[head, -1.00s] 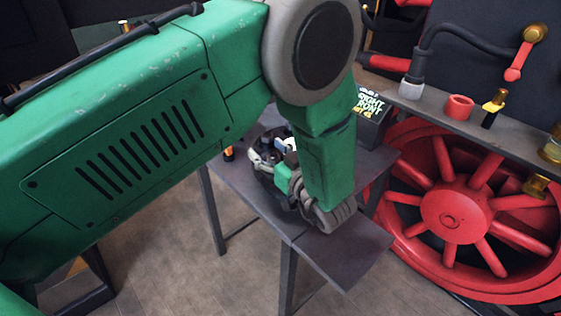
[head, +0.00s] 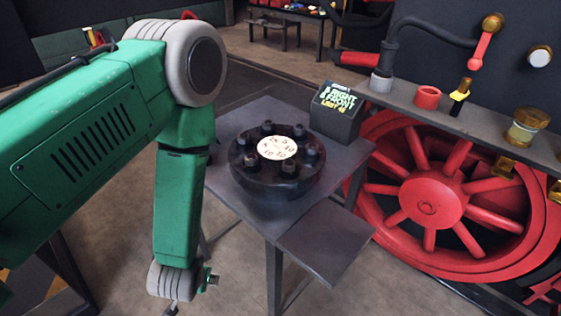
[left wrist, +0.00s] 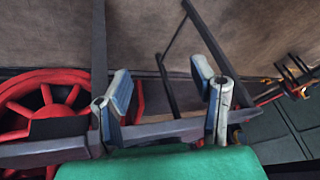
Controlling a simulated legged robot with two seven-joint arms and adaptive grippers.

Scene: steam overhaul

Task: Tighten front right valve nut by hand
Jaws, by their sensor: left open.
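A dark round valve cover (head: 262,181) sits on a small grey table. Several dark nuts stand in a ring on its top around a white numbered disc (head: 277,148). One nut (head: 289,170) is at the near right of the ring; how tight it is cannot be seen. My left gripper (head: 192,293) hangs low at the near left of the table, apart from the valve, partly hidden by its own wrist. In the left wrist view my left gripper (left wrist: 162,82) shows two blue-grey fingers spread with nothing between them. My right gripper is not in view.
A dark box (head: 338,110) with lettering including "RIGHT FRONT" stands at the table's back right. A lower grey shelf (head: 325,243) extends at the near right. A red spoked wheel (head: 428,200) and a ledge (head: 470,122) with fittings stand to the right.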

